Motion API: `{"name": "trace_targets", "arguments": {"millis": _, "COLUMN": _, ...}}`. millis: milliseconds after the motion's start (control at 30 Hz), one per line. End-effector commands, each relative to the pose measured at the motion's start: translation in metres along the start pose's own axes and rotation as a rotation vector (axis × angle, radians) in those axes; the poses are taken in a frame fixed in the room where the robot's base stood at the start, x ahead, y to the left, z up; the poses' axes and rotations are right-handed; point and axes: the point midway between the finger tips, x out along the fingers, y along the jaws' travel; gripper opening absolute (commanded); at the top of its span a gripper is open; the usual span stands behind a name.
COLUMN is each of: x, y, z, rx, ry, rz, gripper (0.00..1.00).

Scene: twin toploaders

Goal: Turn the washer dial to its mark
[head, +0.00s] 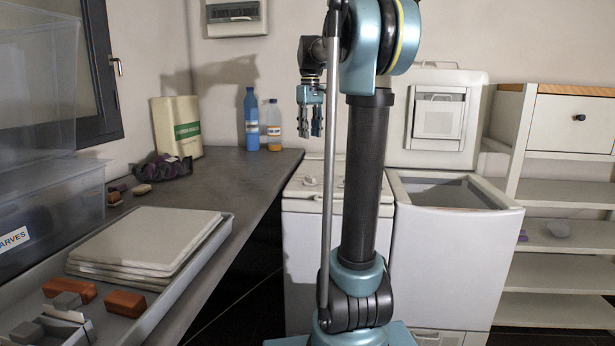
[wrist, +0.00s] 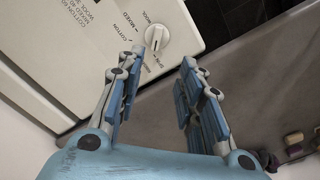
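The washer dial (wrist: 156,36) is a round white knob on a pale control panel (wrist: 60,30) with printed labels such as COTTON, MIXED and WOOL around it, in the wrist view. My gripper (wrist: 172,62) is open and empty, with its two blue fingers apart; the dial shows just beyond the left fingertip, and I cannot tell whether they touch. In the head view my gripper (head: 316,134) hangs fingers down above the closed left toploader (head: 305,225).
A second toploader (head: 445,265) stands open on the right, lid raised. Shelves (head: 565,190) stand at the right.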

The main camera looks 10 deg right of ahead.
Motion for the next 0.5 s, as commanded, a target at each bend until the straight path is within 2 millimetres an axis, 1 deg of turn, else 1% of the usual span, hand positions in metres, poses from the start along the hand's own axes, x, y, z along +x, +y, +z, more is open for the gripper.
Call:
{"name": "trace_targets", "arguments": {"millis": 33, "x": -0.003, "y": 0.003, "z": -0.006, "rx": -0.007, "ry": -0.003, "rz": -0.001, "gripper": 0.34}}
{"name": "trace_targets", "arguments": {"millis": 100, "x": -0.005, "y": 0.005, "z": -0.012, "rx": -0.013, "ry": -0.005, "rz": -0.003, "gripper": 0.34}}
{"name": "trace_targets", "arguments": {"millis": 267, "x": -0.001, "y": 0.007, "z": -0.015, "rx": -0.019, "ry": -0.007, "rz": -0.004, "gripper": 0.34}}
{"name": "trace_targets", "arguments": {"millis": 367, "x": 0.010, "y": 0.007, "z": -0.015, "rx": -0.019, "ry": -0.007, "rz": -0.004, "gripper": 0.34}}
{"name": "trace_targets", "arguments": {"millis": 500, "x": 0.033, "y": 0.007, "z": -0.015, "rx": -0.019, "ry": -0.007, "rz": -0.004, "gripper": 0.34}}
